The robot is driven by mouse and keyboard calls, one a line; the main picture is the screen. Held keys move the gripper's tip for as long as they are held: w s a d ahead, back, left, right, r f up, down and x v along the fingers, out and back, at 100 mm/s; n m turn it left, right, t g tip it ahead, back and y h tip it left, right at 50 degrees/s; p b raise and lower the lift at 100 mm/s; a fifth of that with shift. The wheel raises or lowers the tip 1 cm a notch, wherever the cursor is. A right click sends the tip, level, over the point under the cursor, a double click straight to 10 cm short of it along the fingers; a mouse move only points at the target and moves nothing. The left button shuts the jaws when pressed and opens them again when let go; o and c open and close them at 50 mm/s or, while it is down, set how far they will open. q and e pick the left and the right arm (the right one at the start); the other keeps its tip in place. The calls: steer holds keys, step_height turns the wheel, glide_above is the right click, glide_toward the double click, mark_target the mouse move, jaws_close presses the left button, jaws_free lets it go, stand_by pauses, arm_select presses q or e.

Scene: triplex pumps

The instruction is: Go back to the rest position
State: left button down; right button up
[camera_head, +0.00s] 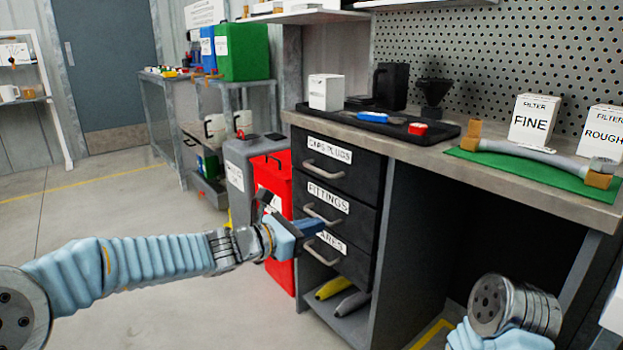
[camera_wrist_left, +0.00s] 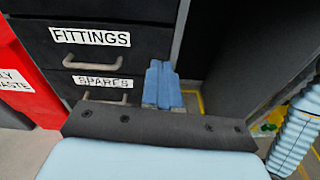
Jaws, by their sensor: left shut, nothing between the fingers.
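My left arm comes in from the left in the head view and ends in my left gripper (camera_head: 312,226). The gripper is in front of the black drawer unit (camera_head: 325,165), near its lower drawers, and hides part of the lowest label. In the left wrist view the two blue fingers (camera_wrist_left: 162,84) are together with nothing between them. They are beside the drawers labelled FITTINGS and SPARES, and I cannot tell the exact gap. Part of my right arm (camera_head: 500,310) shows at the lower right of the head view; its gripper is outside both views.
The workbench (camera_head: 460,165) holds a black tray (camera_head: 440,138), a green mat (camera_head: 490,158) with a hose part, and boxes marked FINE (camera_head: 534,120) and ROUGH (camera_head: 605,135). A red bin (camera_head: 275,178) stands left of the drawers. The floor at the left is clear.

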arm_select(q)
steer(key=s+a+f+m+g+y+p, duration=0.1)
steer(key=s+a+f+m+g+y, duration=0.15)
steer(key=f, duration=0.65)
steer(key=s+a+f+m+g+y+p, duration=0.1)
steer(key=s+a+f+m+y, duration=0.15)
steer(key=f, duration=0.65)
steer(key=s+a+f+m+g+y+p, duration=0.1)
steer(key=s+a+f+m+g+p, duration=0.2)
steer(key=f, duration=0.5)
steer(key=s+a+f+m+g+y+p, duration=0.1)
steer(key=s+a+f+m, duration=0.2)
steer(key=s+f+m, duration=0.4)
steer(key=s+a+f+m+g+y+p, duration=0.1)
steer(key=s+f+m, duration=0.5)
steer(key=s, duration=0.8)
steer(key=a+m+y+p, duration=0.1)
steer(key=a, duration=0.1)
steer(key=shift+s+a+f, duration=0.2)
steer(key=shift+a+f, duration=0.15)
steer(key=shift+f, duration=0.05)
